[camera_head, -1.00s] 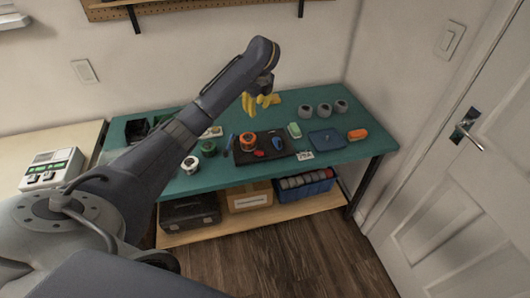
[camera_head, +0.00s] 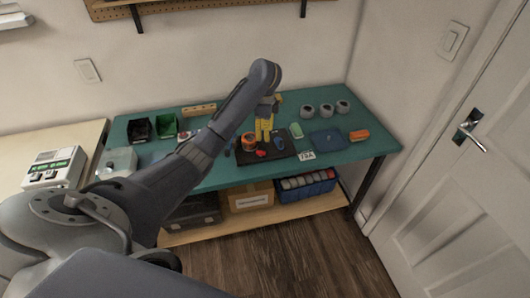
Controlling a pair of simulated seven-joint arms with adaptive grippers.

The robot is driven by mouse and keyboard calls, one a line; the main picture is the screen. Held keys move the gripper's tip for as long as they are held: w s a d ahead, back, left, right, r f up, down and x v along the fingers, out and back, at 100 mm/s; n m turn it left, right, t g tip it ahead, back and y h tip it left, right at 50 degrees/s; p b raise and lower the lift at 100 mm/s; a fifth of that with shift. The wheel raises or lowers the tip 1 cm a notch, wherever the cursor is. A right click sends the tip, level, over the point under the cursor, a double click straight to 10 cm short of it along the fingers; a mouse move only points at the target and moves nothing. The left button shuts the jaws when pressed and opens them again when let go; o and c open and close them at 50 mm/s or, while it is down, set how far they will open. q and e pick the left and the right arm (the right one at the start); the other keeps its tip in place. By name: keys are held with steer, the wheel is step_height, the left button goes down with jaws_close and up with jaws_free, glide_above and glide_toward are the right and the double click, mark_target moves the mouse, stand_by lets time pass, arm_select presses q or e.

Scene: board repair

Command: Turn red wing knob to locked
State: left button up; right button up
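A small red piece, likely the wing knob (camera_head: 261,153), sits near the front edge of a black board (camera_head: 284,149) on the green bench. Its angle is too small to read. My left gripper (camera_head: 264,139) has yellow fingers that point down over the board, just behind the red piece in the picture. The fingers look close together, but whether they are shut is unclear. I cannot tell if they touch anything. An orange round part (camera_head: 249,141) and a blue part (camera_head: 279,143) flank the fingers. My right gripper is not in view.
Black (camera_head: 139,129) and green (camera_head: 164,125) bins stand at the bench's left. A green block (camera_head: 296,130), a blue pad (camera_head: 327,138), an orange piece (camera_head: 359,135) and several grey round parts (camera_head: 325,109) lie right. A labelled card (camera_head: 307,156) is at the front.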

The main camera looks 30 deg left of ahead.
mark_target(261, 153)
arm_select(q)
steer(key=shift+f, duration=5.5)
jaws_close()
